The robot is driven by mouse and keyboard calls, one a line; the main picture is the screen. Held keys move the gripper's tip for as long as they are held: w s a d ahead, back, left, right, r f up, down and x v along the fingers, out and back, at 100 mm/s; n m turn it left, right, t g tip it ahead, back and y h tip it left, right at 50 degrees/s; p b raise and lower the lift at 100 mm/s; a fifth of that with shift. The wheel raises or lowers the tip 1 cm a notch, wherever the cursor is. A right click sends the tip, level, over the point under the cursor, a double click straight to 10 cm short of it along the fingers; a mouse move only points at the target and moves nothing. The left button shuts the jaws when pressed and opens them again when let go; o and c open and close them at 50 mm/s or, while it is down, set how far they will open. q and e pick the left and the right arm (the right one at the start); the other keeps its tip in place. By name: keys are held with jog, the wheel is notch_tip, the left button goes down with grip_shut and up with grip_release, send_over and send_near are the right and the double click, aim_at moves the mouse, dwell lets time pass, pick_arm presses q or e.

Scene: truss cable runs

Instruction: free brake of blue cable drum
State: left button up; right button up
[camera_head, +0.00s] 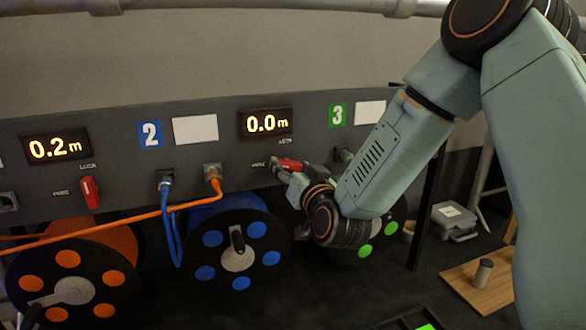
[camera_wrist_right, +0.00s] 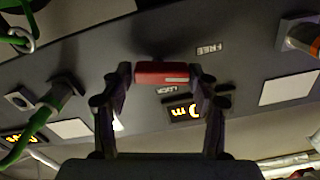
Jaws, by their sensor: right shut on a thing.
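The blue cable drum (camera_head: 238,258) hangs below the panel section marked 2, with a dark crank handle at its hub. Its red brake lever (camera_head: 290,165) is on the panel below the 0.0 m display (camera_head: 266,123). The lever lies sideways, with its pale-striped end toward the FREE label. My right gripper (camera_head: 284,174) is at the lever. In the right wrist view the lever (camera_wrist_right: 160,73) sits between the two fingers (camera_wrist_right: 160,80), which are closed on it. The LOCK label (camera_wrist_right: 167,90) shows beside it. My left gripper is out of view.
The orange drum (camera_head: 75,275) and its upright red lever (camera_head: 90,192) are at the left. Blue (camera_head: 166,195) and orange (camera_head: 213,182) cables plug into the panel. A green-dotted drum (camera_head: 364,252) is partly behind my right arm. A grey case (camera_head: 453,217) and wooden board (camera_head: 475,285) lie right.

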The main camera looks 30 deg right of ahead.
jog(key=shift+a, duration=0.2)
jog(key=c, duration=0.4)
jog(key=shift+c, duration=1)
jog(key=shift+d, duration=0.15)
jog(key=shift+n+p, duration=0.55)
jog(key=shift+n, duration=1.05)
jog(key=o, duration=1.2)
jog(key=shift+w+f, duration=0.1)
jog(key=shift+c, duration=0.2)
